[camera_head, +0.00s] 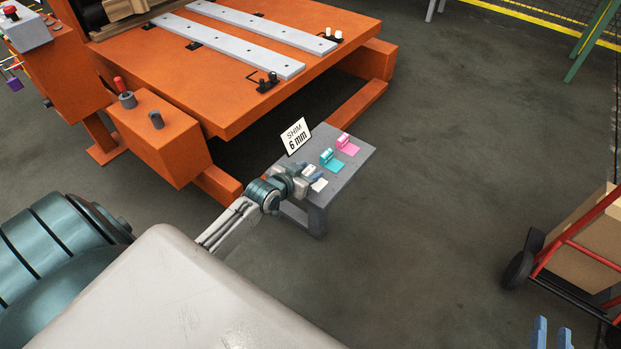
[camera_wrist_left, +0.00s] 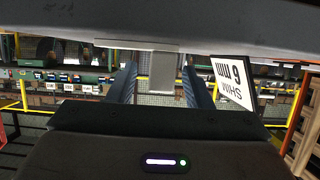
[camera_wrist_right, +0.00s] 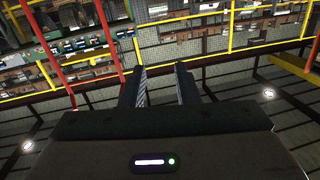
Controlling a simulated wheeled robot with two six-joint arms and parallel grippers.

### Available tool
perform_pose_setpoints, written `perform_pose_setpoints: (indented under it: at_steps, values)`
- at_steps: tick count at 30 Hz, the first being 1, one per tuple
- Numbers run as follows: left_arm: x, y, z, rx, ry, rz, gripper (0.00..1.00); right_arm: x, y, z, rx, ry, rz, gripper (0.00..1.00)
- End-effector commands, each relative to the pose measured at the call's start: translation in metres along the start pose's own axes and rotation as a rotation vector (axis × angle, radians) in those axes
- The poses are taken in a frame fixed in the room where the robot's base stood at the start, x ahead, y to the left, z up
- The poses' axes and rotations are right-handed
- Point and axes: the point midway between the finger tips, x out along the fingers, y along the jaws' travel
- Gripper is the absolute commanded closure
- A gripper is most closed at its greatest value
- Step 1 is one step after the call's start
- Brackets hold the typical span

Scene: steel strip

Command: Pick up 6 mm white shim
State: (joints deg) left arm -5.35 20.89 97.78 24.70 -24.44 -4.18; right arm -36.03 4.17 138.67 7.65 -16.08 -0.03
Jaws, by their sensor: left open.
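The white shim (camera_wrist_left: 163,72) shows in the left wrist view as a pale upright tab between my left fingers, with a gap on both sides. In the head view, its white pad (camera_head: 319,185) lies at the near left end of a small grey table (camera_head: 345,178); the shim is partly hidden by my gripper. My left gripper (camera_head: 313,173) is open around the shim; its fingers (camera_wrist_left: 160,88) show in the left wrist view. A sign (camera_head: 296,136) reads "SHIM 6 mm". My right gripper (camera_head: 553,335) is open and empty, far right of the table; it also shows in the right wrist view (camera_wrist_right: 160,85).
A teal shim (camera_head: 328,157) and a pink shim (camera_head: 343,140) stand farther along the table. An orange machine (camera_head: 240,90) with two steel strips rises behind. A red hand truck (camera_head: 570,245) with a box stands at right. The floor between is clear.

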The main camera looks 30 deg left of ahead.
Motion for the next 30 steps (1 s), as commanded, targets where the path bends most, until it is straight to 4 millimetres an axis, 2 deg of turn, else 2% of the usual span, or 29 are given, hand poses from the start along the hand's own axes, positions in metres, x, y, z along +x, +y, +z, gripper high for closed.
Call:
perform_pose_setpoints:
  at_steps: [3,7,15,16,21,23,30]
  values:
    - [0.013,0.000,0.001,-0.001,0.000,-0.001,0.55,0.005,0.001,-0.019,-0.015,0.106,-0.001,0.72]
    - [0.020,0.000,0.000,-0.001,0.000,0.000,0.55,0.006,0.001,-0.032,-0.024,0.172,-0.001,0.72]
    - [0.021,0.000,0.000,0.000,-0.001,0.000,0.55,0.006,0.001,-0.036,-0.026,0.188,-0.002,0.72]
    - [0.021,0.000,0.000,0.000,-0.001,0.000,0.56,0.006,0.001,-0.036,-0.026,0.188,-0.002,0.72]
    - [0.021,0.000,0.000,0.000,-0.001,0.000,0.90,0.007,0.001,-0.036,-0.025,0.187,-0.001,0.72]
    - [0.021,0.000,0.000,0.000,-0.001,0.000,1.00,0.007,0.001,-0.036,-0.025,0.187,-0.001,0.72]
    - [0.021,0.000,0.000,0.000,0.000,0.000,1.00,0.007,0.001,-0.035,-0.025,0.186,-0.001,0.72]
